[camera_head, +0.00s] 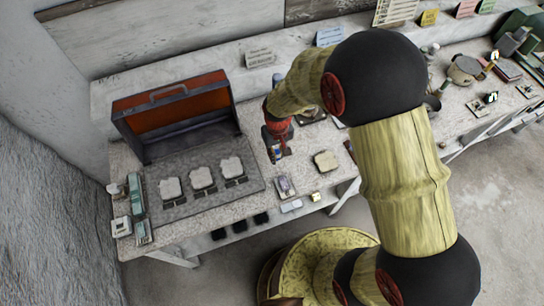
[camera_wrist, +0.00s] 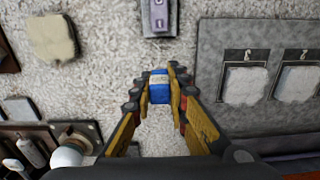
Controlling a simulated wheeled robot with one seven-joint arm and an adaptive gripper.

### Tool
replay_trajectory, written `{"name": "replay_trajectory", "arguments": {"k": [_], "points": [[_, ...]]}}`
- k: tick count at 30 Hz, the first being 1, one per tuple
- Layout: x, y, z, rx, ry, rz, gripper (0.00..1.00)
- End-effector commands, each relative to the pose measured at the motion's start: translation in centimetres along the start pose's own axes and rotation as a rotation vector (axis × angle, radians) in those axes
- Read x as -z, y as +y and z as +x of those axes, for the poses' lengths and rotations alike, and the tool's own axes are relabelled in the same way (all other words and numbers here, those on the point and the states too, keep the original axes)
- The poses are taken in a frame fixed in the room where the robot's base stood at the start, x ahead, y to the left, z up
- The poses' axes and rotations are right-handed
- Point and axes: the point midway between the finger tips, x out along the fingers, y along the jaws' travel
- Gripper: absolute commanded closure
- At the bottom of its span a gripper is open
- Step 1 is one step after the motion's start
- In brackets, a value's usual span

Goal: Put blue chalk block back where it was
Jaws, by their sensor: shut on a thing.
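The blue chalk block (camera_wrist: 158,88) has a pale label band. It sits between the two fingertips of my gripper (camera_wrist: 159,90) in the wrist view. My gripper (camera_head: 277,153) is shut on it, above the speckled worktop (camera_head: 190,212). In the head view the block shows only as a small bluish patch (camera_head: 277,155) below the fingers. The gap between block and worktop cannot be judged. No marked place for the block can be made out.
An open case (camera_head: 180,112) stands left, behind a grey panel with pale blocks (camera_head: 202,178). A beige slab (camera_head: 326,161) lies right of my gripper. A small grey-purple device (camera_head: 285,186) and a yellowish cube (camera_head: 316,197) lie near the front edge.

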Motion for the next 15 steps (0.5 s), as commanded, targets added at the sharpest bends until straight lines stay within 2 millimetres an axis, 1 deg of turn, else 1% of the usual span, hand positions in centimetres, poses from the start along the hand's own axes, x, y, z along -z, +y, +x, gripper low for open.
{"name": "replay_trajectory", "arguments": {"k": [1, 4, 7, 13, 15], "points": [[0.6, -0.1, 1.3, 0.000, -0.005, 0.000, 1.00], [1.8, -0.1, 2.6, 0.000, -0.003, 0.000, 1.00], [2.6, -0.2, 3.5, 0.000, -0.002, 0.000, 1.00], [3.4, -0.3, 4.3, 0.000, -0.002, 0.000, 1.00], [3.6, -0.3, 5.0, 0.000, -0.004, 0.000, 1.00]]}}
